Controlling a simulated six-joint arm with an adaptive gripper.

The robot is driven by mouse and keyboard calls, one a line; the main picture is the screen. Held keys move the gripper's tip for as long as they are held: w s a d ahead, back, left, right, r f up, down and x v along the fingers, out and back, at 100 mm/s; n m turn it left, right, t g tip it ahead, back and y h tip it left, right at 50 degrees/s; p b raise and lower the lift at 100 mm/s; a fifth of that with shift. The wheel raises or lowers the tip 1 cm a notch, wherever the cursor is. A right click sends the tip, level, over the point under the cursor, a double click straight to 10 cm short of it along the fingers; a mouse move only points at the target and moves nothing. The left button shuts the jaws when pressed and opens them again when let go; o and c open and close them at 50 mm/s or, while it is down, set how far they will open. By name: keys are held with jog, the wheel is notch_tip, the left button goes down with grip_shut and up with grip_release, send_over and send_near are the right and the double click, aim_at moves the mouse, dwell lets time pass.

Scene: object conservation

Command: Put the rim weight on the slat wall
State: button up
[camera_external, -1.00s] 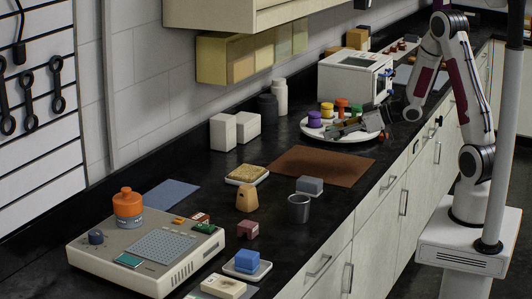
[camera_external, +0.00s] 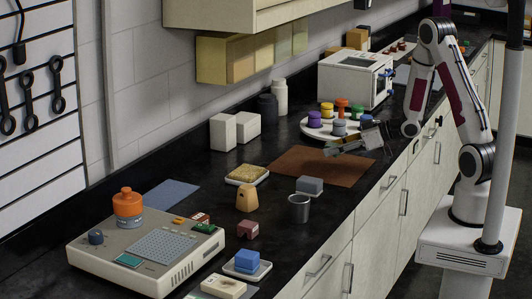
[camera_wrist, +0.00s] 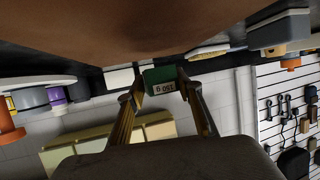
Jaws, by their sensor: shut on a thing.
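My gripper (camera_external: 328,151) is over the back right part of the brown mat, in front of the round white plate. In the wrist view, my gripper (camera_wrist: 160,80) is shut on a small green block with a pale printed label, which looks like the rim weight (camera_wrist: 158,73). The weight sits between the fingertips; in the external view I cannot make it out clearly. The slat wall (camera_external: 30,168) is white with dark slots and hanging tools, at the far left. It also shows at the right of the wrist view (camera_wrist: 270,128).
The brown mat (camera_external: 300,165) is bare. The round plate (camera_external: 312,131) bears several coloured knobs. A beige device (camera_external: 150,248) with an orange-topped weight stands at the front left. A grey block (camera_external: 310,185), a metal cup (camera_external: 299,209) and a wooden piece (camera_external: 247,199) stand between.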

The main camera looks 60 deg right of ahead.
aim_at(331, 166)
jog(key=shift+f, duration=0.15)
jog(key=shift+f, duration=1.7)
jog(key=shift+f, duration=0.25)
jog(key=o, duration=1.2)
jog(key=shift+s+d+r, duration=0.1)
jog(key=shift+s, duration=0.05)
jog(key=shift+v, duration=0.95)
jog(key=s, duration=0.1)
jog(key=s+d, duration=0.1)
jog(key=s, duration=0.1)
jog(key=shift+d+r, duration=0.1)
jog(key=shift+v, duration=1.25)
